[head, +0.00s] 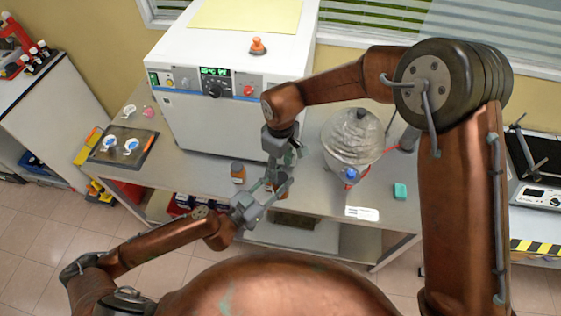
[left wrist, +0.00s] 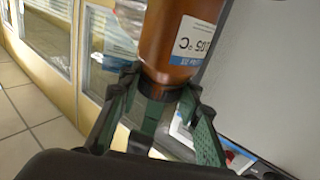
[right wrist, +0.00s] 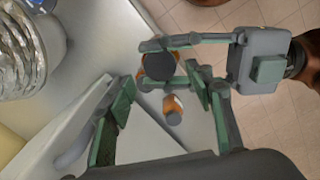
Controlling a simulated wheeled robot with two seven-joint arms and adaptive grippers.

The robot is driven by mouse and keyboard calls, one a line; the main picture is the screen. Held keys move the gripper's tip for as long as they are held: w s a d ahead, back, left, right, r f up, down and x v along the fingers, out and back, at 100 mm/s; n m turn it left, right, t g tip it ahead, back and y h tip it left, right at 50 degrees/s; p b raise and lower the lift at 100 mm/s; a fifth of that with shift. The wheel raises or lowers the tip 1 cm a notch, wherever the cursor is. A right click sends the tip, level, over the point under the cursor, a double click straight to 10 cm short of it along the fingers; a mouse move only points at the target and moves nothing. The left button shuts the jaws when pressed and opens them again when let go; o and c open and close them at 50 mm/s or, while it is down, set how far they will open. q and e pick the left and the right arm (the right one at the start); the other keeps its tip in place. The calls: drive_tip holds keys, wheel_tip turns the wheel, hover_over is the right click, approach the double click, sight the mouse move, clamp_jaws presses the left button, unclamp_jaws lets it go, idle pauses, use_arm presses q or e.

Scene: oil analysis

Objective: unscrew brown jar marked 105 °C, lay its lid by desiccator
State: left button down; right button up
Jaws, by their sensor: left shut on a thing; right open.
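The brown jar with a "105 °C" label (left wrist: 185,40) is in my left gripper (left wrist: 158,88), which is shut on it at the dark lid end. In the right wrist view its dark round lid (right wrist: 152,46) is seen from above, between the left fingers. In the head view my left gripper (head: 265,188) is at the bench front, the jar partly hidden. My right gripper (head: 283,150) is open above and behind it; in the right wrist view its fingers (right wrist: 160,90) are apart and empty. The silvery, rounded desiccator (head: 352,143) stands to the right.
A second brown jar (head: 238,173) stands on the bench (head: 205,178) left of my grippers. A white oven (head: 235,105) stands behind. A tray (head: 108,155) with small dishes is at left. A green block (head: 400,191) and white card (head: 362,213) lie near the desiccator.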

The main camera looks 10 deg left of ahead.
sight(281, 177)
drive_tip(key=shift+f, duration=2.2)
drive_tip(key=c, duration=1.1)
drive_tip(key=o, duration=1.1)
drive_tip(key=shift+o, duration=0.2)
drive_tip(key=shift+r, duration=2.3)
